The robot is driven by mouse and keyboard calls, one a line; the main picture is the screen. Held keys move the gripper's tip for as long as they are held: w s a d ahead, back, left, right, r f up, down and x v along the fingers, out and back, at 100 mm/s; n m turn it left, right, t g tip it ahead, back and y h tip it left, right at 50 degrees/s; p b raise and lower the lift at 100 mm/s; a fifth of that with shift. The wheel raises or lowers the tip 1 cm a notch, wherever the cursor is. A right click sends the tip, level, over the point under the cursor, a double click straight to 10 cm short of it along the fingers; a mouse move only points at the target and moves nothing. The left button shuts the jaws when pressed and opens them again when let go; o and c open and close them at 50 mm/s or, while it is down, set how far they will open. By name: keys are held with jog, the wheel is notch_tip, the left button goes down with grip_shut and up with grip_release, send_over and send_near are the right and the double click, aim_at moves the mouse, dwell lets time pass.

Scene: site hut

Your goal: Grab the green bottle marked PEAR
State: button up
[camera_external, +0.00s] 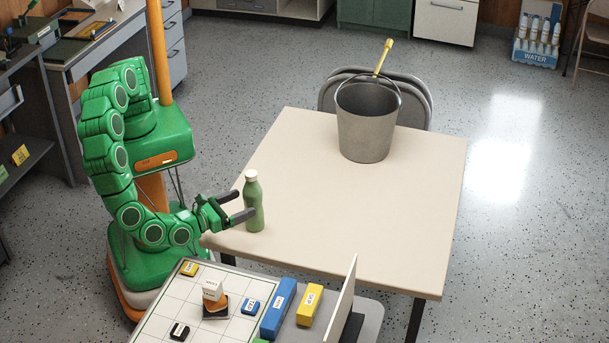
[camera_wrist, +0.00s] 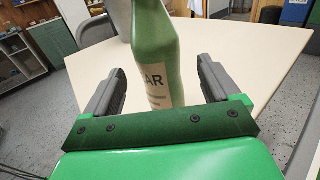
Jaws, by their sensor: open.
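The green bottle (camera_external: 253,205) with a white cap stands upright near the left edge of the beige table. My gripper (camera_external: 247,206) is open and level, low at the bottle, coming from the left. In the wrist view my gripper (camera_wrist: 163,82) has one dark finger on each side of the bottle's line, with gaps visible. I cannot tell how far the bottle sits between the fingertips.
A grey bucket (camera_external: 364,130) with a yellow handle sticking out stands at the table's far side. The table (camera_external: 330,215) is otherwise clear. In front is a lower gridded board (camera_external: 158,322) with several labelled blocks and an upright white panel (camera_external: 341,298). A folding chair (camera_external: 427,105) is behind the table.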

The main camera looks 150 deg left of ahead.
aim_at(252, 199)
jog(key=a, duration=0.5)
jog(key=shift+s, duration=0.4)
jog(key=shift+c, duration=0.3)
jog(key=shift+d, duration=0.1)
jog(key=c, duration=1)
